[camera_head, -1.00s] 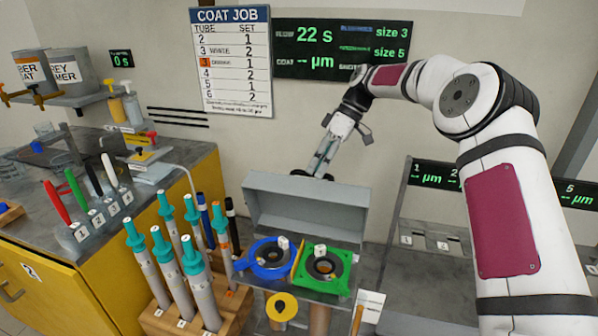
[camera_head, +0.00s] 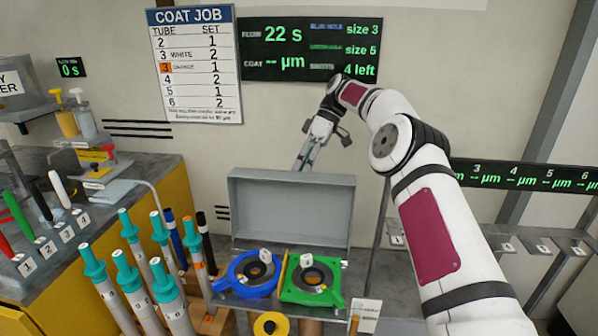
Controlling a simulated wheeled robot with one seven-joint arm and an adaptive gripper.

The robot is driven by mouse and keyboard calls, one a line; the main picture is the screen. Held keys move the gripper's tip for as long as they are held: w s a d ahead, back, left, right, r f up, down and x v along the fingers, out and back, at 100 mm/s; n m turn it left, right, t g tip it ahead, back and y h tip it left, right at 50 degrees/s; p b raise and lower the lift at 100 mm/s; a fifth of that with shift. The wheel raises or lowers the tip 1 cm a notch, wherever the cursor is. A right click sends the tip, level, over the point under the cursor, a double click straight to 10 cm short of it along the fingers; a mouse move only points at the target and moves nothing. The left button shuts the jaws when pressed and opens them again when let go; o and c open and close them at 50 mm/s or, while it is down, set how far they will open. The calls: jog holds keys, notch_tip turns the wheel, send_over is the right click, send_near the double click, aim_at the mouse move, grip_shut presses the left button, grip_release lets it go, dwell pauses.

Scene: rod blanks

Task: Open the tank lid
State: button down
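The tank is a grey box with its grey lid (camera_head: 290,210) standing raised at the back, its broad face turned toward me. In front of the lid, a blue ring holder (camera_head: 236,283) and a green square holder (camera_head: 330,296) sit side by side on top, each with a dark round opening and a small white tag. My gripper (camera_head: 303,160) points down just above and behind the lid's top edge. The lid may hide its fingertips, so I cannot tell whether it is open or touching the lid.
Several teal-capped tubes (camera_head: 130,258) stand in a wooden rack at the left. Colored pens (camera_head: 22,215) stand on the left counter. A yellow round part (camera_head: 270,325) is at the front. A job board (camera_head: 198,65) and a display (camera_head: 308,50) hang on the wall.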

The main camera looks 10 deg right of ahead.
jog(key=shift+f, duration=0.45)
jog(key=c, duration=1.6)
grip_release()
jog(key=shift+r, duration=0.3)
